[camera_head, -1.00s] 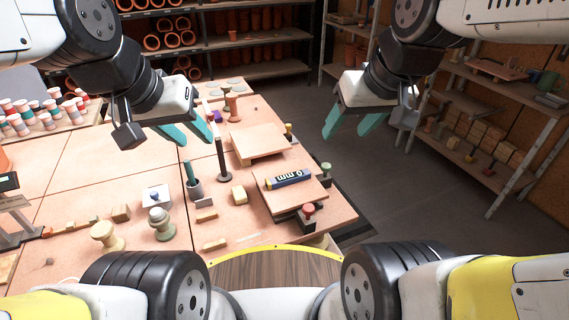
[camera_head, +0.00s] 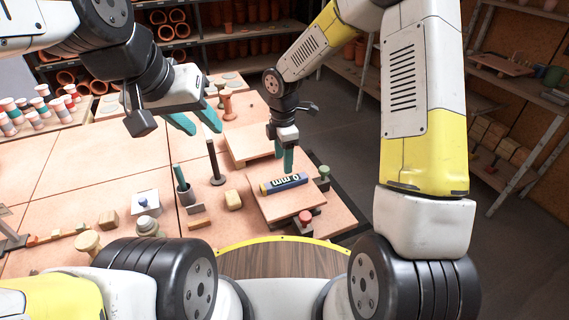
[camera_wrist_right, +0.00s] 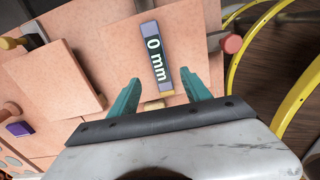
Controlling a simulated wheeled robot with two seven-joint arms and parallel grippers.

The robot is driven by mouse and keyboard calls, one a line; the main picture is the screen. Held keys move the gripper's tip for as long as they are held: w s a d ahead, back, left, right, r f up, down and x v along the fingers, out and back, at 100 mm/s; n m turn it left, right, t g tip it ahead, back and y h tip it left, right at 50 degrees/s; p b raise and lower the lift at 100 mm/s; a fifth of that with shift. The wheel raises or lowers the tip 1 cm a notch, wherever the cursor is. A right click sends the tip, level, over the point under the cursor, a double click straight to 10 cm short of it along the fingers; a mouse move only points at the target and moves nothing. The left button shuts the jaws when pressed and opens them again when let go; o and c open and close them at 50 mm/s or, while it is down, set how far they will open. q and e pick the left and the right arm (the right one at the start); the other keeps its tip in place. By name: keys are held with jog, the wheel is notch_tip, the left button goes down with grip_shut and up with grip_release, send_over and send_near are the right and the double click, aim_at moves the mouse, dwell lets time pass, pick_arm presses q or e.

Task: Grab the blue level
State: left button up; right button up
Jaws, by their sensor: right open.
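The blue level (camera_head: 284,184) lies flat on a square clay-coloured board at the near right of the table. In the right wrist view the level (camera_wrist_right: 156,55) shows a dark panel reading "0 mm" and lies ahead of the fingertips. My right gripper (camera_head: 284,160) hangs just above the level in the head view. In the right wrist view my right gripper (camera_wrist_right: 160,88) is open, its teal fingers apart, with nothing held between them. My left gripper (camera_head: 203,122) is high over the table's left part, its teal fingers apart and empty.
Another raised board (camera_head: 245,143) lies behind. A dark upright post (camera_head: 214,163) and a wooden block (camera_head: 233,200) stand to the left.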

aim_at(282, 181)
jog(key=shift+w+a+f+n, duration=0.1)
jog(key=shift+a+f+n, duration=0.05)
jog(key=shift+f, duration=0.3)
jog(key=shift+a+f+n, duration=0.1)
jog(key=shift+f+n, duration=0.05)
jog(key=shift+f, duration=0.3)
notch_tip(282, 181, down, 7)
jog(key=shift+d+r, duration=0.1)
grip_shut()
